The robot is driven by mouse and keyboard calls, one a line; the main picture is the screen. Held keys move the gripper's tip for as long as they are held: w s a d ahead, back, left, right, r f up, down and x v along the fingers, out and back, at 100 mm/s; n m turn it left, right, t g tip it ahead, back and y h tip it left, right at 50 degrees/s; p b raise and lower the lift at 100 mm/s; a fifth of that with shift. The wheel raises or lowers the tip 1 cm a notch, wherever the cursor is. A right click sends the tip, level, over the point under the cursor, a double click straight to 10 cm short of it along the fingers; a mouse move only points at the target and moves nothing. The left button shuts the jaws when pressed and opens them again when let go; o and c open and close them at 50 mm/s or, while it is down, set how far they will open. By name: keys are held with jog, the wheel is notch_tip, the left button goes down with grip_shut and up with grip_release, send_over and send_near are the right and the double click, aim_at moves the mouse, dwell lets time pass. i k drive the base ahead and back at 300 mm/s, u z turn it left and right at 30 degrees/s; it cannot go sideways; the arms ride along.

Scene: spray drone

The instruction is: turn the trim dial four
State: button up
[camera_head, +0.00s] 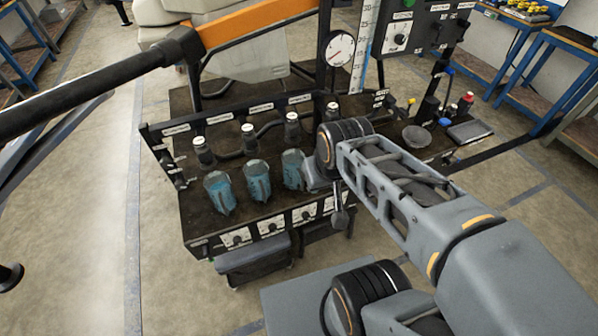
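A row of trim dials with white scale plates runs along the front face of the black bench. The left dial (237,238), second dial (270,226) and third dial (303,214) show clearly. At the right end, a white plate (328,205), which looks like the fourth dial's, is partly hidden by my arm's end. My gripper (340,217) seems to be the small dark part hanging below my wrist, in front of that plate. Its fingers are too small and dark to read. I cannot tell whether it touches the dial.
Blue translucent cups (257,180) stand on the bench below capped nozzles (248,138). A round gauge (340,48) and an upright panel (405,35) rise behind. A dark bin (252,262) is under the dials. An orange-and-black boom (245,24) crosses the upper left.

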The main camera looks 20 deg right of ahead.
aim_at(237, 240)
jog(key=z, duration=0.85)
jog(key=k, duration=1.2)
jog(key=u, duration=1.45)
jog(key=i, duration=0.45)
jog(key=z, duration=0.05)
